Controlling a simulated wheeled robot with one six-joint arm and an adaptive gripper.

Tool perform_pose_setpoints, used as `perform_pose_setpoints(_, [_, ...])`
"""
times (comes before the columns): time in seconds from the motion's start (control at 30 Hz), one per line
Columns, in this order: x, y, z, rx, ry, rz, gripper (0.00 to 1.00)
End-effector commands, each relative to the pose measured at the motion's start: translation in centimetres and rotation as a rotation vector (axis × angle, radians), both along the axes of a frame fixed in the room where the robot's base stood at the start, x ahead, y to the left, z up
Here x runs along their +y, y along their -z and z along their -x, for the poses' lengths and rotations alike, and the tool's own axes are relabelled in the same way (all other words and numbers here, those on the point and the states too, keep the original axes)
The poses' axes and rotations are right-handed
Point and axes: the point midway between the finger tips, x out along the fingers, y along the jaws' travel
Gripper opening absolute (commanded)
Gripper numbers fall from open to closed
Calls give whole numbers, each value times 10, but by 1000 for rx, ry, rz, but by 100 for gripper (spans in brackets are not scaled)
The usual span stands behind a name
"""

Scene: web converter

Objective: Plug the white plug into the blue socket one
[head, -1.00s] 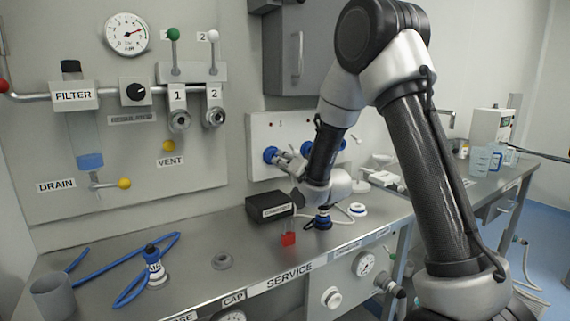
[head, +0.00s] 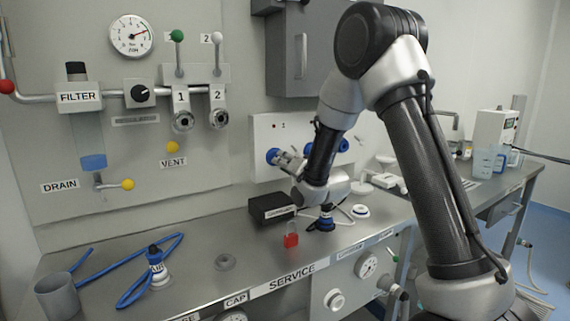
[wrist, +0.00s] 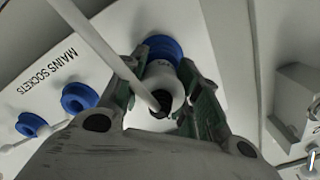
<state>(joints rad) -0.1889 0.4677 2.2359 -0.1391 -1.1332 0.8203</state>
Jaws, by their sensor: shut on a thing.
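My gripper (head: 285,158) is at the left end of the white socket panel (head: 265,130) in the head view. In the wrist view my gripper (wrist: 165,105) is shut on the white plug (wrist: 160,85), one finger on each side. The plug's pale cable crosses the picture to the upper left. The plug is lined up in front of a blue socket (wrist: 163,47), whose blue ring shows behind it; this socket also shows in the head view (head: 272,156). How far the plug is in the socket cannot be told. Other blue sockets (wrist: 78,97) sit along the panel.
On the bench below are a black box (head: 270,208), a red padlock (head: 291,238), a blue-and-black connector (head: 325,218) and a white ring (head: 360,211). A blue hose (head: 130,287) and a grey cup (head: 56,296) are at the left. A grey cabinet hangs above the panel.

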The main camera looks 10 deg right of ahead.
Motion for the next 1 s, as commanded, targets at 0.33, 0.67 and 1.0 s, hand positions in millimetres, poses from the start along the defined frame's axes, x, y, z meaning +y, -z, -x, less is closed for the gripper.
perform_pose_setpoints(0.33, [2, 0, -6, 0, 0, 0, 0])
perform_pose_setpoints(0.67, [3, -1, -10, -1, 0, 0, 0])
perform_pose_setpoints(1.0, [3, 0, -10, -1, -1, 0, 58])
